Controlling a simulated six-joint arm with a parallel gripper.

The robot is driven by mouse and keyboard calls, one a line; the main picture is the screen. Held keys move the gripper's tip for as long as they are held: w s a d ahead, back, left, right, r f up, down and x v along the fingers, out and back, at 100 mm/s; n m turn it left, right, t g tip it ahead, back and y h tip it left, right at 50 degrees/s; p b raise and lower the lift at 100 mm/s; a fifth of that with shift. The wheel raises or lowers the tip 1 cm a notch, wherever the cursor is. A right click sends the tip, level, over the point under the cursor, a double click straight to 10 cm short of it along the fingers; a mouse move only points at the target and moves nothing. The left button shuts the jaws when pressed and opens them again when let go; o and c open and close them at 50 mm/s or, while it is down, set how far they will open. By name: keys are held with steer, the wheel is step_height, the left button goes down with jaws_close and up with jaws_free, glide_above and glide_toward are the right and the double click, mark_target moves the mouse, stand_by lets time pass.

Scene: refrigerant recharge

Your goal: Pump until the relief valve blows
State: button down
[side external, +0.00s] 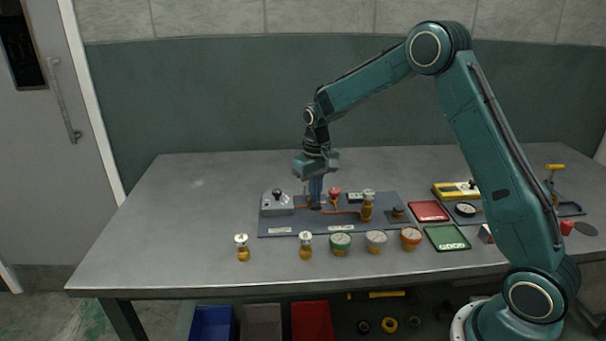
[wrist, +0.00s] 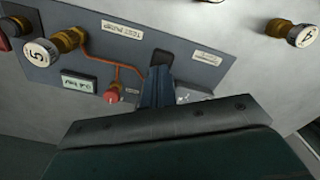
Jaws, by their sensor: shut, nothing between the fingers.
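My gripper (side external: 316,203) is shut and empty, pointing down over the dark panel (side external: 300,222). It also shows in the wrist view (wrist: 160,70), its fingertips over a small black part (wrist: 162,56); I cannot tell whether they touch it. A label reading "TEST PUMP" (wrist: 122,29) is on the panel beside it. A brass valve with a white cap marked 5 (wrist: 48,47) stands upright on the panel, also in the side view (side external: 367,207). An orange line (wrist: 110,66) runs between the valve and the fingertip area. A red knob (wrist: 113,97) sits nearby.
A grey box with a black knob (side external: 277,203) is left of my gripper. A small green display (wrist: 80,82) is on the panel. Red (side external: 428,211) and green (side external: 446,238) trays are right. The table's left is clear.

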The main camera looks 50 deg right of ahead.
steer(key=shift+f, duration=1.3)
steer(key=shift+r, duration=0.2)
steer(key=shift+r, duration=2.4)
steer(key=shift+f, duration=0.2)
